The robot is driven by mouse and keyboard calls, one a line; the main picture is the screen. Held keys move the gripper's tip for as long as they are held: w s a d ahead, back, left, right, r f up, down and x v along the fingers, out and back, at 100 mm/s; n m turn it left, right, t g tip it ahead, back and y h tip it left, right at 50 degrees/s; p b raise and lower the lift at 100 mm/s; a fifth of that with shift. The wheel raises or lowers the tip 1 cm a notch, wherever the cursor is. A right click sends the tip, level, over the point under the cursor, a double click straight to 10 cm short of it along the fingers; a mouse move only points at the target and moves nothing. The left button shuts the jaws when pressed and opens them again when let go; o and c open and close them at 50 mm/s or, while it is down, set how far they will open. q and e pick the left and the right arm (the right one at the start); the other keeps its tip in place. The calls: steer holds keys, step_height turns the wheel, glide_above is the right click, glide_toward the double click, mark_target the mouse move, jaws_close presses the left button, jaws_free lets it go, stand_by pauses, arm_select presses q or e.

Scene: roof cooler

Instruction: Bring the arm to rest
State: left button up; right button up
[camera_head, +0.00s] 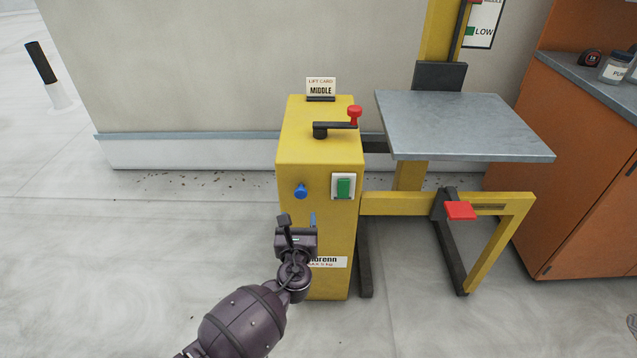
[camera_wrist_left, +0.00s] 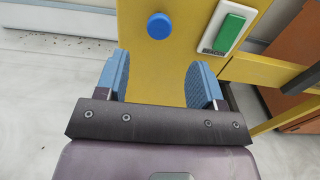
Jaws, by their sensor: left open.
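My left gripper (camera_head: 298,222) is in front of the yellow lift box (camera_head: 318,150), below its blue knob (camera_head: 300,191). In the left wrist view my left gripper (camera_wrist_left: 158,82) is open, with its two blue fingers apart and nothing between them. The blue knob (camera_wrist_left: 159,26) shows just beyond and above the fingers, apart from them. A green rocker switch (camera_head: 343,187) in a white frame is to the right of the knob; it also shows in the left wrist view (camera_wrist_left: 229,33). My right gripper is not in view.
A red-knobbed crank (camera_head: 338,127) and a card reading MIDDLE (camera_head: 321,88) are on top of the box. The grey lift platform (camera_head: 460,125) and a red pedal (camera_head: 460,211) are to the right. An orange cabinet (camera_head: 575,160) stands at far right.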

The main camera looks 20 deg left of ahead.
arm_select(q)
steer(key=s+a+f+n+g+h+p, duration=0.1)
steer(key=s+a+n+g+p, duration=0.15)
steer(key=s+n, duration=0.7)
steer(key=s+a+f+n+g+h+p, duration=0.15)
steer(key=s+a+n+p, duration=0.35)
steer(key=s, duration=0.7)
steer(key=s+r+n+g+h+p, duration=0.1)
steer(key=s+r+n+p, duration=0.1)
steer(key=s+n, duration=0.6)
steer(key=s+d+r+n+g+h+p, duration=0.1)
steer(key=s+r+n, duration=0.4)
steer(key=s+n, duration=0.4)
steer(key=s, duration=0.3)
steer(key=shift+d+r+p, duration=0.15)
steer(key=shift+p, duration=0.25)
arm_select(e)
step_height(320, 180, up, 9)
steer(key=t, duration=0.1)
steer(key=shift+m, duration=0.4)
arm_select(q)
steer(key=shift+h, duration=0.25)
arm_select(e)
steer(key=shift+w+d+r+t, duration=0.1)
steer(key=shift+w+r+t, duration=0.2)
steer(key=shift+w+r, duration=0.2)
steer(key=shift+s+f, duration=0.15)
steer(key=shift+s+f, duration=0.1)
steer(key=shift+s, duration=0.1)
